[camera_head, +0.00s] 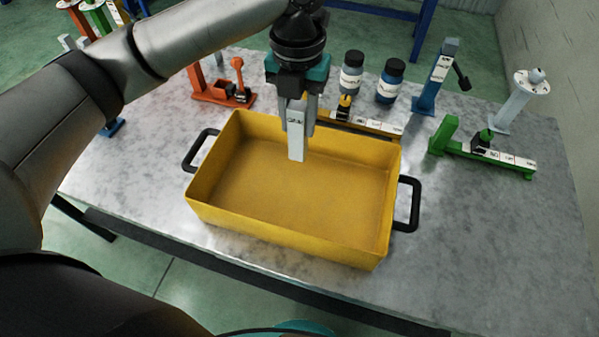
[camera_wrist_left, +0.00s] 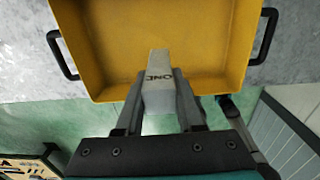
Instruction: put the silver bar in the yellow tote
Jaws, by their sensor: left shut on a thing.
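The yellow tote (camera_head: 205,180) stands on the grey table with a black handle at each end. It looks empty inside. My left gripper (camera_head: 298,112) points down over the far part of the tote and is shut on the silver bar (camera_head: 297,140). The bar hangs upright from the fingers, its lower end over the tote's opening. In the left wrist view the bar (camera_wrist_left: 158,75) shows dark lettering between the two fingers (camera_wrist_left: 158,100), with the tote (camera_wrist_left: 85,50) beyond it. I cannot tell the height of the bar above the floor. My right gripper does not show.
A red fixture (camera_head: 222,92) is at the back left; blue (camera_head: 432,78), white (camera_head: 516,103) and green (camera_head: 480,152) ones are at the right. The table (camera_head: 480,230) is clear at the right front.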

